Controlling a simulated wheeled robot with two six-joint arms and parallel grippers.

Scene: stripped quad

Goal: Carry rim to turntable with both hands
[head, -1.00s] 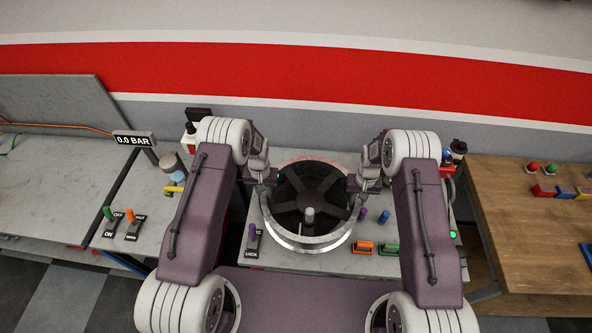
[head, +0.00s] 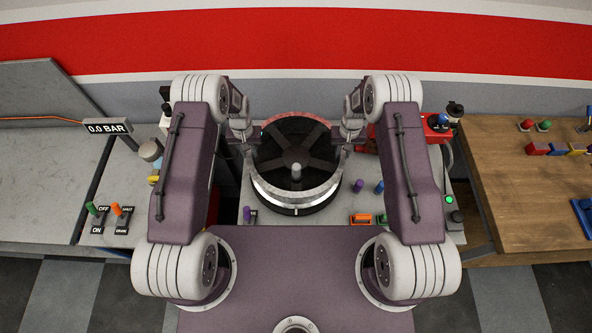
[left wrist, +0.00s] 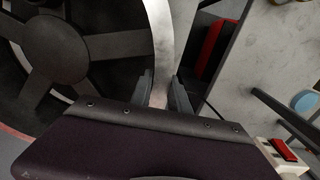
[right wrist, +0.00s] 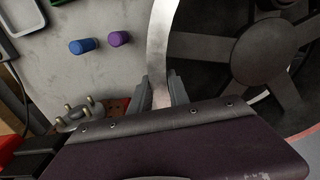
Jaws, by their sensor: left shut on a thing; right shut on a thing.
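The rim (head: 271,188) is a broad silvery ring with dark spokes inside. Both grippers hold it level from opposite sides, in front of me. My left gripper (head: 249,147) is shut on its left edge; the left wrist view shows the band (left wrist: 163,40) passing between the fingers (left wrist: 163,93). My right gripper (head: 345,147) is shut on its right edge; the band (right wrist: 161,45) runs between the fingers (right wrist: 161,92) in the right wrist view. A black round part, seemingly the turntable (head: 301,210), shows below the rim's front. The gap between them cannot be told.
A grey post (head: 296,172) shows inside the ring. Purple (head: 358,185) and blue (head: 379,187) knobs and an orange switch (head: 360,219) are at the right front. A purple lever (head: 247,214) is at the left front. A red unit (head: 437,127) stands at the right.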

